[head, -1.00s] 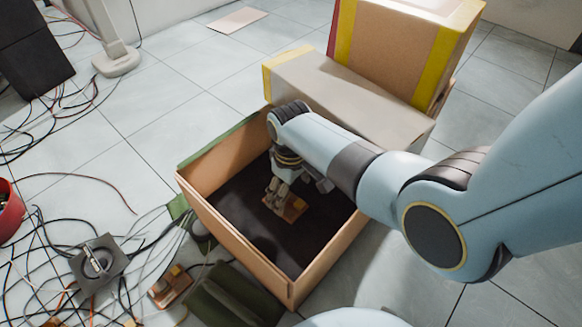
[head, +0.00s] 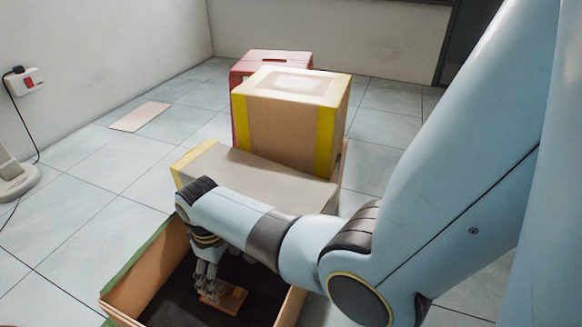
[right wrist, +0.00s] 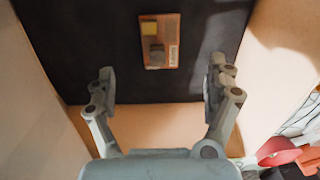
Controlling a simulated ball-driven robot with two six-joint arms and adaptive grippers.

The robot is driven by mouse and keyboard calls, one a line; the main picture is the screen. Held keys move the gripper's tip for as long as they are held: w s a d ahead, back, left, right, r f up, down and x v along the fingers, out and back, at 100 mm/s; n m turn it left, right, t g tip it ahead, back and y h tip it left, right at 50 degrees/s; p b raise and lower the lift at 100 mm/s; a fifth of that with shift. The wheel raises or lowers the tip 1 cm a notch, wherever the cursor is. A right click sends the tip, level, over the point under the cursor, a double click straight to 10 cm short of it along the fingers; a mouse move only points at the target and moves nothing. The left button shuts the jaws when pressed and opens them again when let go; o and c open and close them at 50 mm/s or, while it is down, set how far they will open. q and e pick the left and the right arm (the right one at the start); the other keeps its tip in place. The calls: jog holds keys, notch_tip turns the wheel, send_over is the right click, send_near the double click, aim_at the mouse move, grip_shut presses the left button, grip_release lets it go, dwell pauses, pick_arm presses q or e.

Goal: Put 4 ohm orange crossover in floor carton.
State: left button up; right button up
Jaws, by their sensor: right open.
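The orange crossover (head: 232,298) lies on the dark bottom of the floor carton (head: 150,262). In the right wrist view the crossover (right wrist: 159,42) is a small orange-brown board with a yellow part and a grey part, flat on the black floor of the carton. Its rating cannot be read. My right gripper (head: 209,290) reaches down into the carton beside the board. In the right wrist view my right gripper (right wrist: 162,88) is open, its fingers wide apart and empty, with the board beyond the fingertips and not touching them. My left gripper is not in view.
A grey-topped box (head: 250,175) stands right behind the carton. A taller cardboard box with yellow tape (head: 285,125) and a red box (head: 268,58) are behind it. A flat tan sheet (head: 140,116) lies on the tiles. The floor at left is mostly clear.

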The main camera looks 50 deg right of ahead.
jog(key=s+d+r, duration=0.1)
jog(key=s, duration=0.4)
jog(key=s+d+r+m+t, duration=0.1)
jog(key=s+d+r, duration=0.1)
jog(key=s, duration=0.3)
jog(key=s+d+r+m+t, duration=0.1)
jog(key=s+r, duration=0.1)
jog(key=s, duration=0.3)
jog(key=shift+d+r, duration=0.25)
jog(key=shift+d, duration=0.15)
jog(key=s+r+t, duration=0.2)
jog(key=s+r, duration=0.6)
jog(key=r, duration=0.4)
jog(key=shift+s+a+r+m, duration=0.15)
jog(key=shift+s+r+m, duration=0.05)
jog(key=shift+m, duration=0.2)
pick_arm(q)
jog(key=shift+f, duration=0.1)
pick_arm(e)
jog(key=shift+f, duration=0.1)
